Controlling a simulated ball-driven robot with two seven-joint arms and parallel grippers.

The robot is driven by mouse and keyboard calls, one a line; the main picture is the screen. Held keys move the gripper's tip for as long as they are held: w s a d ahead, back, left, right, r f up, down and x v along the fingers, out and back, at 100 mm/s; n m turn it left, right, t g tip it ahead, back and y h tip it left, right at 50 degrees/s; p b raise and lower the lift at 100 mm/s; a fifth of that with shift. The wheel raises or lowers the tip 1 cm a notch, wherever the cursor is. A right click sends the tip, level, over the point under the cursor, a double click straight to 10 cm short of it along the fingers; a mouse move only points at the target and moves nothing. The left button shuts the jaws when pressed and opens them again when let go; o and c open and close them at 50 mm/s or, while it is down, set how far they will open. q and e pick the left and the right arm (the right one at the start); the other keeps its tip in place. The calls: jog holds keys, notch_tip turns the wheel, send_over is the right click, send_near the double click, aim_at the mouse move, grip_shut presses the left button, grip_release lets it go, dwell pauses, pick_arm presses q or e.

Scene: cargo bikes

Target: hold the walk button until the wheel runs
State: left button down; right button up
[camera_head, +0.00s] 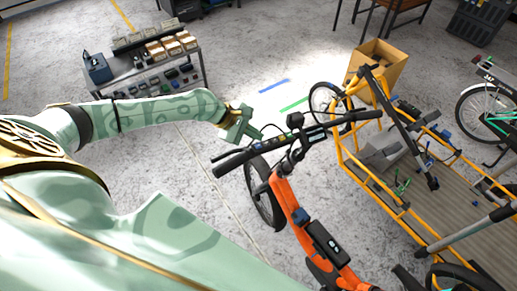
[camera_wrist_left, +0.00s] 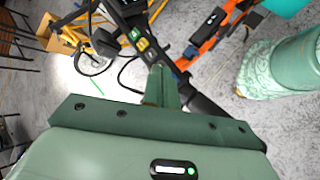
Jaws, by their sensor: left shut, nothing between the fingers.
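The orange bike (camera_head: 282,197) has a black handlebar (camera_head: 233,158) with a strip of small coloured buttons; the strip (camera_wrist_left: 142,45) shows green and yellow buttons in the left wrist view. I cannot tell which is the walk button. My left gripper (camera_head: 258,136) is shut and empty, at the left part of the handlebar. In the left wrist view its fingertips (camera_wrist_left: 160,72) are beside the near end of the strip; whether they touch it is unclear. The bike's black front wheel (camera_head: 266,200) stands below the bar; I cannot tell if it turns. My right gripper is out of view.
A yellow-framed cargo bed (camera_head: 408,207) with tools and a grey case fills the right. A cardboard box (camera_head: 392,62) stands behind it. A shelf cart (camera_head: 150,72) with small boxes is at the back left.

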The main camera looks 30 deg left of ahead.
aim_at(258, 146)
pick_arm(q)
jog(key=shift+f, duration=0.65)
dwell(0.8)
jog(key=shift+f, duration=0.15)
dwell(0.6)
jog(key=shift+f, duration=0.25)
